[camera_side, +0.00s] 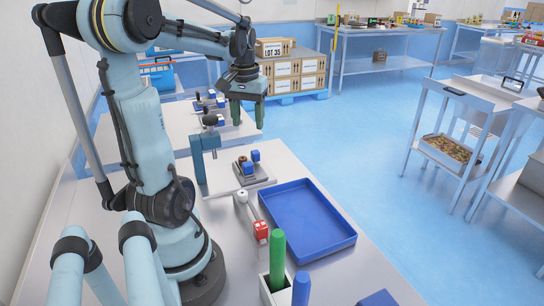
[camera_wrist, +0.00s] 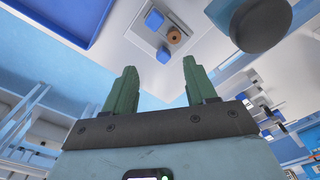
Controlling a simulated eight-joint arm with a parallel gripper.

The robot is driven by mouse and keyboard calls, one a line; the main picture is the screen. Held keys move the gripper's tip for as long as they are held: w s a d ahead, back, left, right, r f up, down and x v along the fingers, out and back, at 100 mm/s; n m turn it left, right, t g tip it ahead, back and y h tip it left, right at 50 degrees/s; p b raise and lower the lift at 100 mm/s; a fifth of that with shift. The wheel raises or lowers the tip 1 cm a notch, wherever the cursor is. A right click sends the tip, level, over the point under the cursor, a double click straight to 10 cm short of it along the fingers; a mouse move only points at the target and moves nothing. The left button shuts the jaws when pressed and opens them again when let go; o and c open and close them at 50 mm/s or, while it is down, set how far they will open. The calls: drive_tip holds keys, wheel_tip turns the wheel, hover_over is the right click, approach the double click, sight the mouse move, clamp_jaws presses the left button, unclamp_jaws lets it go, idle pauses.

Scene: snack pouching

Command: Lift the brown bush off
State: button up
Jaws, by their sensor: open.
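The brown bush (camera_side: 242,159) is a small ring-like piece on a grey fixture plate (camera_side: 262,178). It also shows in the wrist view (camera_wrist: 174,37), between two blue blocks (camera_wrist: 154,19). In the side view the blue blocks (camera_side: 255,155) stand close to the bush on the same plate. My gripper (camera_side: 247,124) hangs above the fixture with its green fingers pointing down. It is open and empty. In the wrist view my gripper's fingers (camera_wrist: 159,66) are wide apart, and the bush lies beyond their tips, clear of them.
A blue post (camera_side: 198,160) with a dark knob stands left of the fixture. A blue tray (camera_side: 305,222) lies in front, beside a red block (camera_side: 261,230). A green cylinder (camera_side: 277,258) and a blue cylinder (camera_side: 301,289) stand nearer. The air around my gripper looks clear.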

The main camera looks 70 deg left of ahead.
drive_tip(key=s+a, duration=0.2)
hover_over(242, 158)
drive_tip(key=shift+n, duration=0.4)
drive_tip(key=f, duration=0.7)
drive_tip(key=shift+d, duration=0.25)
drive_tip(key=shift+a+f, duration=0.15)
drive_tip(key=shift+f, duration=1.15)
drive_tip(key=shift+a+f, duration=0.1)
drive_tip(key=shift+f, duration=1.2)
drive_tip(key=shift+c, duration=0.3)
clamp_jaws()
